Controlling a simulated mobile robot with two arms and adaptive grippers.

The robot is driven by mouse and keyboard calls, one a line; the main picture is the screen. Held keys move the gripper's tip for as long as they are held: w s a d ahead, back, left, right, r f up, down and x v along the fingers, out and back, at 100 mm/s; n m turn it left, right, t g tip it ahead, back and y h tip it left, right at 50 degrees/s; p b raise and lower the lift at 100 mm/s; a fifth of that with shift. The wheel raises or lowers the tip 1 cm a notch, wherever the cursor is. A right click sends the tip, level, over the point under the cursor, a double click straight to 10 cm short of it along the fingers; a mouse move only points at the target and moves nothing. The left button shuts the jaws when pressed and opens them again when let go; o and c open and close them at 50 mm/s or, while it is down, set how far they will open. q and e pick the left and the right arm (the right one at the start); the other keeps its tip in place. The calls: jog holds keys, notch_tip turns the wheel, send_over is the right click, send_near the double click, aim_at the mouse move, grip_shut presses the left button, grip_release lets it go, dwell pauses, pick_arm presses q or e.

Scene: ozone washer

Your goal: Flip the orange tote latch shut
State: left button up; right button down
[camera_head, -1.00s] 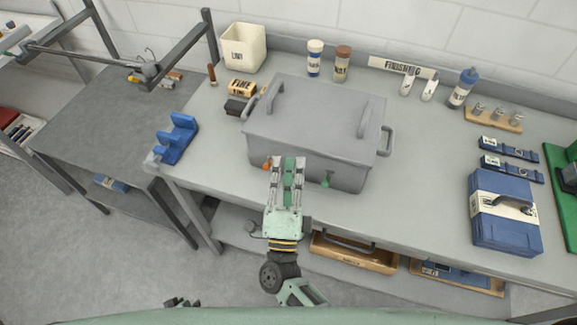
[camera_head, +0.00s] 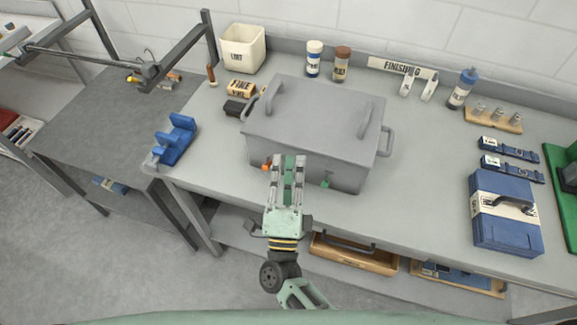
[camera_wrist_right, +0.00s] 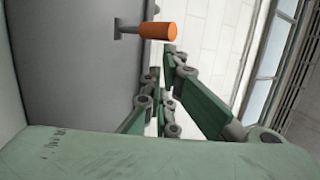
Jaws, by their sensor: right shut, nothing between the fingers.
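The grey lidded tote (camera_head: 307,120) stands on the workbench, its lid down. The orange latch (camera_head: 266,165) is a small knob low on its front face, at the left. In the right wrist view the orange latch (camera_wrist_right: 158,31) sticks out from the grey wall on a short dark pin. My right gripper (camera_head: 288,160) is shut and empty in front of the tote, just right of the orange latch. In the wrist view its fingers lie below the latch; contact cannot be told. A green latch (camera_head: 326,181) sits farther right on the front. My left gripper is not in view.
A blue stand (camera_head: 174,140) is at the bench's left end. A white bin (camera_head: 243,48) and bottles stand behind the tote. A blue case (camera_head: 505,212) lies at the right. Bench surface between tote and case is clear. Trays sit on the shelf below.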

jog(key=shift+w+d+r+b, duration=0.1)
jog(key=shift+w+r+b, duration=0.2)
jog(key=shift+w+b, duration=0.1)
dwell(0.6)
dwell(1.1)
jog(key=d+v, duration=0.1)
jog(key=v, duration=1.1)
jog(key=shift+a, duration=0.45)
